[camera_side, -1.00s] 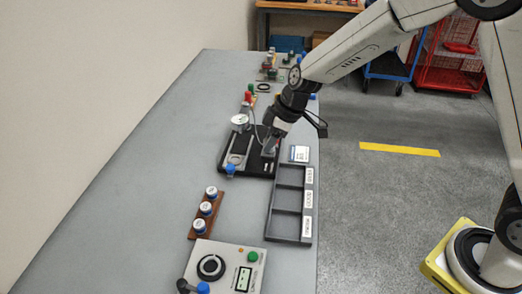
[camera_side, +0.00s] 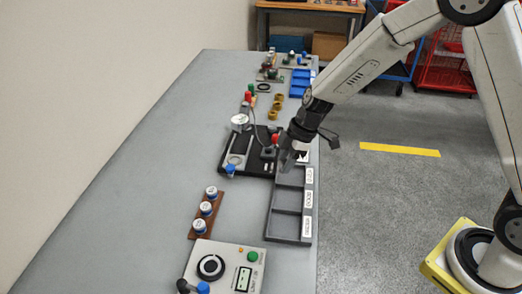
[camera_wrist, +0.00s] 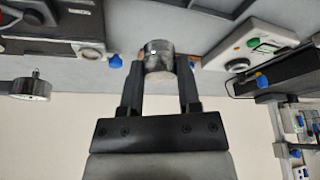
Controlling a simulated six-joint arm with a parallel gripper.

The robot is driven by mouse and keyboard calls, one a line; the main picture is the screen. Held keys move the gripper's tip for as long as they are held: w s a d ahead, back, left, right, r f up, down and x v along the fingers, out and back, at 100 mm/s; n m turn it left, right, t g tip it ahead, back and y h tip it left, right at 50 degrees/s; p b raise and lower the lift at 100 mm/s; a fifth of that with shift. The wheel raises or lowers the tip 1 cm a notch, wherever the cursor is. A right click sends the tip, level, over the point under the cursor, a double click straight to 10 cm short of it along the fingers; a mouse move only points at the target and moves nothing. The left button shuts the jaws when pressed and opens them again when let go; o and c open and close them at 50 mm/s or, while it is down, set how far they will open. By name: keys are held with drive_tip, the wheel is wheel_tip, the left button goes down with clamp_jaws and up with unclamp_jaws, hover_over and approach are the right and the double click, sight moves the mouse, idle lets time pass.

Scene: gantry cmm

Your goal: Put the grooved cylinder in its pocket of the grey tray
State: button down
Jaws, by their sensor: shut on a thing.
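My gripper (camera_side: 287,163) is shut on the grooved cylinder, with a finger on each side of it in the wrist view. The grooved cylinder (camera_wrist: 158,55) is dark grey metal there, with a small light mark on its side; its groove is hard to make out. The grey tray (camera_side: 268,222) lies along the right edge of the bench in the side view, with a row of open pockets and white labels on its right rim. My gripper is above the tray's far end, by the far pocket. In the side view the cylinder is mostly hidden or too small to tell.
A black fixture (camera_side: 232,157) with a dial gauge (camera_side: 239,121) stands to the left of my gripper. A brown rack (camera_side: 194,234) of white-topped pieces and a control box (camera_side: 230,255) are nearer the camera. The bench on the left is clear.

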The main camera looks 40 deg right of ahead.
drive_tip(key=shift+s+d+f+n+g, duration=0.15)
drive_tip(key=shift+s+d+f+n, duration=0.05)
drive_tip(key=shift+s+f+n, duration=0.35)
drive_tip(key=shift+s+d+f+n+g, duration=0.15)
drive_tip(key=shift+s+d+f+n, duration=0.05)
drive_tip(key=shift+s+f+n, duration=0.3)
drive_tip(key=shift+f, duration=0.25)
hover_over(285, 201)
drive_tip(key=d, duration=0.1)
drive_tip(key=shift+s+d+f, duration=0.1)
drive_tip(key=shift+f, duration=1.35)
drive_tip(key=shift+s+d+f, duration=0.1)
drive_tip(key=shift+f, duration=1.35)
drive_tip(key=shift+f, duration=1)
unclamp_jaws()
drive_tip(key=shift+r, duration=0.1)
